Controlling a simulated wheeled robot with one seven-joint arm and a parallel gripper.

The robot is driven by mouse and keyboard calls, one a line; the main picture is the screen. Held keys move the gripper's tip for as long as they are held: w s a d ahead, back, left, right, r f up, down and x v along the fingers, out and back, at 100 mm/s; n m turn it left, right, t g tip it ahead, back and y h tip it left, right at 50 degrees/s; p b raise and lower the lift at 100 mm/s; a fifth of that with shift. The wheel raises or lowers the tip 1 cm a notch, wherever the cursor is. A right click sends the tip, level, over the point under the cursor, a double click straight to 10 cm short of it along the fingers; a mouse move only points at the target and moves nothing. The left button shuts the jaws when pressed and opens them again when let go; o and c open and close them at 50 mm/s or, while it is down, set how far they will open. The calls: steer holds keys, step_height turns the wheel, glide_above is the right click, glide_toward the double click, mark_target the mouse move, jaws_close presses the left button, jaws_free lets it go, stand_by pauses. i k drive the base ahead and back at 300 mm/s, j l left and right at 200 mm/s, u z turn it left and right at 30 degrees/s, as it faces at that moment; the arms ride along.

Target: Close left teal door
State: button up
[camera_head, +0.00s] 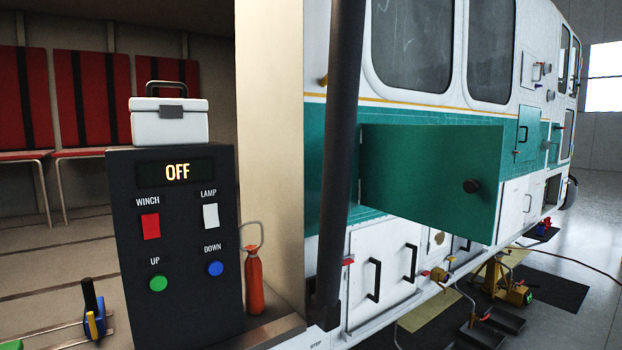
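A large teal door (430,175) on the helicopter's side stands open. It swings out from the hull, with its left edge by the teal band and its free edge to the right. A dark round knob (472,186) sits near its free edge. The door hides the hull directly behind it. A second, smaller teal door (530,132) shows farther right along the hull; I cannot tell whether it is fully shut. My gripper is not in view.
A dark vertical post (343,130) stands left of the open door. A black control box (175,245) reading OFF, with a white case (169,121) on top, and an orange bottle (254,282) are at left. Yellow equipment (495,275) and mats lie on the floor at right.

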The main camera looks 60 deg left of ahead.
mark_target(446, 178)
steer(key=u, duration=1.65)
